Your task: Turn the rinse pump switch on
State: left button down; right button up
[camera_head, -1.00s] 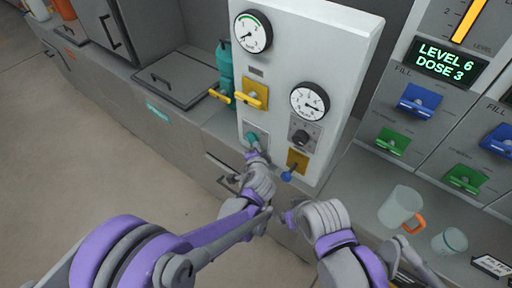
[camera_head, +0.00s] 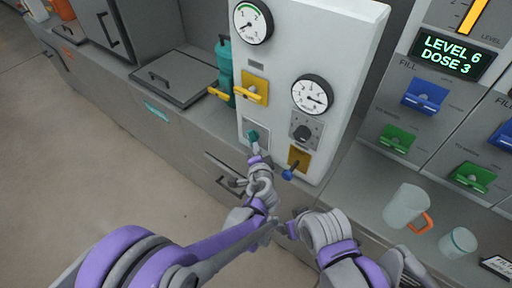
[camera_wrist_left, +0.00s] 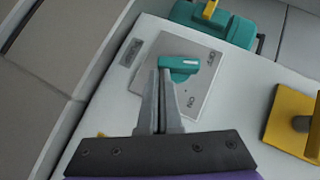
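The rinse pump switch is taken to be the teal knob (camera_head: 252,135) on a grey plate low on the white panel. In the left wrist view the teal knob (camera_wrist_left: 182,64) lies crosswise, its white-marked end pointing right, nearer the OFF label than the ON label. My left gripper (camera_head: 255,150) is just below the knob in the head view. In the left wrist view its fingers (camera_wrist_left: 163,76) are together, with their tips at the knob's left end; contact is unclear. My right gripper (camera_head: 287,229) is low in the middle, its fingers too small to judge.
The panel (camera_head: 335,60) also carries a yellow lever valve (camera_head: 252,90), a dark knob (camera_head: 303,132), a blue-tipped lever (camera_head: 290,172) and two gauges. A teal bottle (camera_head: 224,72) stands left. A jug (camera_head: 404,206) and cup (camera_head: 458,242) stand right.

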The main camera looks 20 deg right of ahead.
pick_arm(q)
jog(key=shift+w+a+f+m+t+b, duration=0.3)
jog(key=shift+f+m+t+b, duration=0.3)
jog(key=shift+b, duration=0.45)
jog(key=shift+w+a+f+m+t+b, duration=0.15)
jog(key=shift+w+f+m+t+b, duration=0.25)
jog(key=shift+m+t+b, duration=0.5)
jog(key=shift+w+a+f+m+t+b, duration=0.25)
jog(key=shift+f+m+t+b, duration=0.25)
jog(key=shift+b, duration=0.7)
pick_arm(e)
notch_tip(320, 180, down, 7)
jog(key=s, duration=0.1)
jog(key=shift+s+f, duration=0.15)
pick_arm(q)
jog(key=shift+w+a+f, duration=0.1)
jog(key=shift+w, duration=0.05)
pick_arm(e)
jog(key=shift+f, duration=0.2)
